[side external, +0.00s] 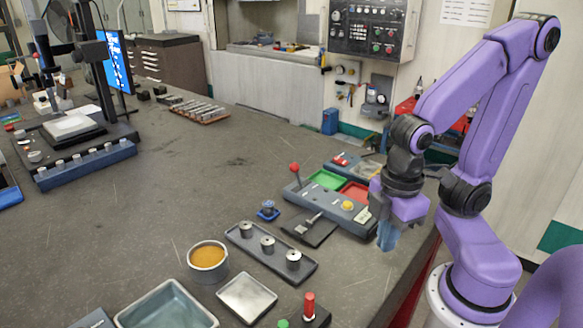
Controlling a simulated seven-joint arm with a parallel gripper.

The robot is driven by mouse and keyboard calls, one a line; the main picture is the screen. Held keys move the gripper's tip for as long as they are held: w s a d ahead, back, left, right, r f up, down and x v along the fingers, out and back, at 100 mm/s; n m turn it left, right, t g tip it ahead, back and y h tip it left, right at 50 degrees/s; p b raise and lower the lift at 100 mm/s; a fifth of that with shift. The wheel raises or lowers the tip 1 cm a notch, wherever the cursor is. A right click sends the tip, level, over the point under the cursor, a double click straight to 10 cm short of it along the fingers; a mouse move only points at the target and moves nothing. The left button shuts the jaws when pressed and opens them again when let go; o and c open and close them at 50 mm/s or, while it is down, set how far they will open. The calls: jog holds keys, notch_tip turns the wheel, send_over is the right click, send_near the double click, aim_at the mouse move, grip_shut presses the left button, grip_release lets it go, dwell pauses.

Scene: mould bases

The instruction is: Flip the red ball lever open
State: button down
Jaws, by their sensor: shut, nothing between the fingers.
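The red ball lever (295,168) stands on a grey mould base (325,206) right of the picture's middle. Its thin shaft rises from the base's left end and tilts a little to the left. The base also carries a yellow button (347,205), with a green tray (327,180) and a red tray (356,192) behind it. My gripper (386,236) points down at the base's right end, with blue fingers that are shut and empty. It is well to the right of the lever and apart from it. I cannot tell whether its fingertips touch the table.
A dark clamp plate (309,230), a tray with several metal knobs (240,240) and a small blue-based part (267,211) lie in front of the base. A round orange-filled pot (208,260) and a red-handled part (309,303) are nearer. The table's left middle is clear.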

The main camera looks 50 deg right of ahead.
jog(key=w+a+n+t+h, duration=0.1)
jog(key=w+a+n+h, duration=0.1)
jog(key=w+h, duration=0.3)
jog(key=w+a+n+t+h, duration=0.1)
jog(key=w+a+n+h, duration=0.2)
jog(key=w, duration=0.9)
jog(key=w+a+f+n+t+h, duration=0.1)
jog(key=w+a+n+h, duration=0.1)
jog(key=w+h, duration=0.6)
jog(key=shift+w+a+n, duration=0.3)
jog(key=shift+w+a, duration=0.2)
jog(key=shift+a, duration=0.25)
send_near(292, 171)
jog(key=s+f+x, duration=0.1)
jog(key=x, duration=0.4)
jog(key=shift+w+d+r, duration=0.35)
jog(key=shift+w+d, duration=0.3)
jog(key=shift+d, duration=0.05)
jog(key=shift+d+r+y, duration=0.2)
jog(key=shift+d+y, duration=0.05)
jog(key=shift+y, duration=0.25)
